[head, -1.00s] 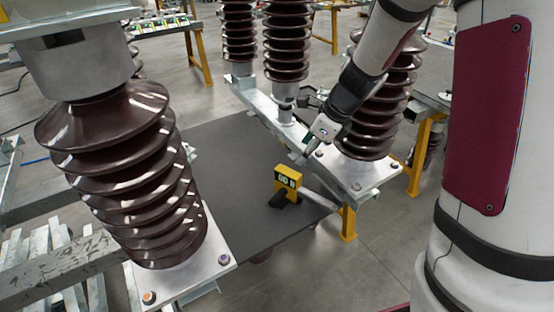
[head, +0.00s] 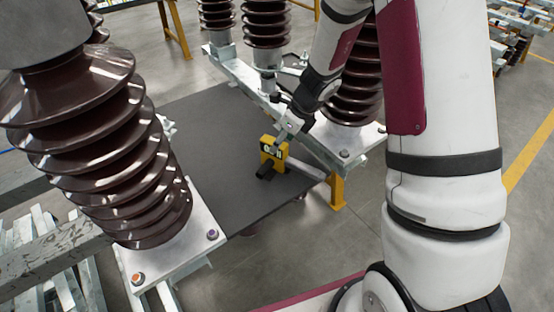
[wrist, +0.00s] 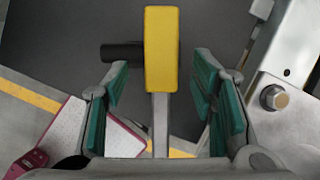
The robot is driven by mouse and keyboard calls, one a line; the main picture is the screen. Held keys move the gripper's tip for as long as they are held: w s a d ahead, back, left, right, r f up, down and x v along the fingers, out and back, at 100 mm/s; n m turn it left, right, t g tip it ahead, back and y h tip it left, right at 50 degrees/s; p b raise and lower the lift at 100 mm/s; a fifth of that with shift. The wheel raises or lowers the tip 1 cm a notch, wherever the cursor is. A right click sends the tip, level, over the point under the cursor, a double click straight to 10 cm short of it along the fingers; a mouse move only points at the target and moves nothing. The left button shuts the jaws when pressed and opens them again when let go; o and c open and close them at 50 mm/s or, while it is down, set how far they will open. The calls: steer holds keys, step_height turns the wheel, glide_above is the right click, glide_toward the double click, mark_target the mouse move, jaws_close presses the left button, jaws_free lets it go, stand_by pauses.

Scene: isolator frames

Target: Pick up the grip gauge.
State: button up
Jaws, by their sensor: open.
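The grip gauge is a yellow block with a dark display and a black grip; it stands on the dark grey board (head: 200,140) between the insulators. In the head view the gauge (head: 272,153) is just below my gripper (head: 284,132), which partly overlaps its top. In the wrist view the yellow body of the gauge (wrist: 161,50) lies ahead, centred between the open fingers of my gripper (wrist: 160,95). Its black grip (wrist: 122,52) sticks out to the left. The green pads stand apart on both sides, and I see no contact.
A large brown ribbed insulator (head: 95,150) stands at the left on a bolted metal plate (head: 195,225). More insulators (head: 265,25) stand behind, on a metal beam (head: 240,80). Another insulator (head: 358,95) is close behind my arm. A yellow trestle leg (head: 337,190) is at the right.

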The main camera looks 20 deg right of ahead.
steer(key=x, duration=0.4)
steer(key=shift+f, duration=0.1)
steer(key=shift+c, duration=0.6)
jaws_close()
